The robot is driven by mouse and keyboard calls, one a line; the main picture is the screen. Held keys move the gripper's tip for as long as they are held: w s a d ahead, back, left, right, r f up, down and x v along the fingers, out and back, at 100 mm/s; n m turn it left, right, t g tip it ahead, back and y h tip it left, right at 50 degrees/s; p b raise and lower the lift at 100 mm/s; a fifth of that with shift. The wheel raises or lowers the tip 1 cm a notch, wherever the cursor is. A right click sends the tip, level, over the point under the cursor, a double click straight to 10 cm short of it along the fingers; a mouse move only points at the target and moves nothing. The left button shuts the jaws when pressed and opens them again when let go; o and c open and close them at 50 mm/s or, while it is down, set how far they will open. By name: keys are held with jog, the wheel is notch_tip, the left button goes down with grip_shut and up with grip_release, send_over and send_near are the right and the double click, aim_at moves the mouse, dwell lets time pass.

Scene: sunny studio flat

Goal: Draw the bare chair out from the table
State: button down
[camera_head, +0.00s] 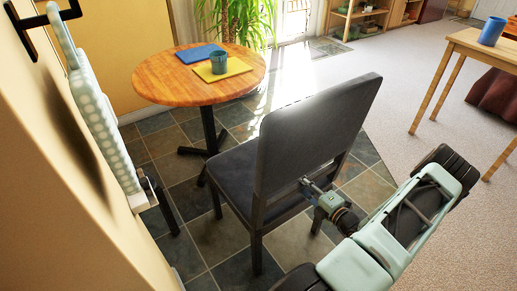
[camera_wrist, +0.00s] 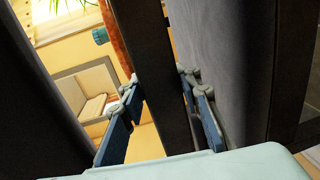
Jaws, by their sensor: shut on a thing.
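The bare chair (camera_head: 312,125) is dark grey with a tall padded back and nothing on its seat. It stands in front of the round wooden table (camera_head: 165,83), its seat facing the table. My gripper (camera_head: 309,188) is at the lower part of the chair's back, from behind. In the wrist view, my gripper (camera_wrist: 158,98) has one blue finger on each side of a dark upright of the chair (camera_wrist: 162,75) and is shut on it. The chair's far legs are partly hidden.
A blue mat (camera_head: 199,53), a yellow mat (camera_head: 236,70) and a teal mug (camera_head: 219,62) lie or stand on the table. A wooden table (camera_head: 468,42) stands right; carpet between is clear.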

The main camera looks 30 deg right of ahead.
jog(key=s+d+r, duration=0.1)
jog(key=s, duration=1.7)
jog(key=shift+d, duration=0.3)
dwell(1.1)
jog(key=shift+w+a+f+b, duration=0.15)
jog(key=shift+f+b, duration=0.5)
jog(key=shift+f, duration=0.1)
dwell(0.7)
jog(key=c, duration=1.2)
grip_release()
jog(key=shift+s, duration=0.25)
jog(key=shift+s+d+b, duration=0.2)
jog(key=shift+s+b, duration=0.2)
jog(key=shift+s, duration=1.55)
jog(key=shift+s+d+b, duration=0.15)
jog(key=shift+s+b, duration=0.25)
jog(key=shift+s, duration=1.6)
jog(key=shift+s+d+b, duration=0.2)
jog(key=shift+s+b, duration=0.2)
jog(key=shift+s, duration=1.55)
jog(key=shift+s, duration=0.1)
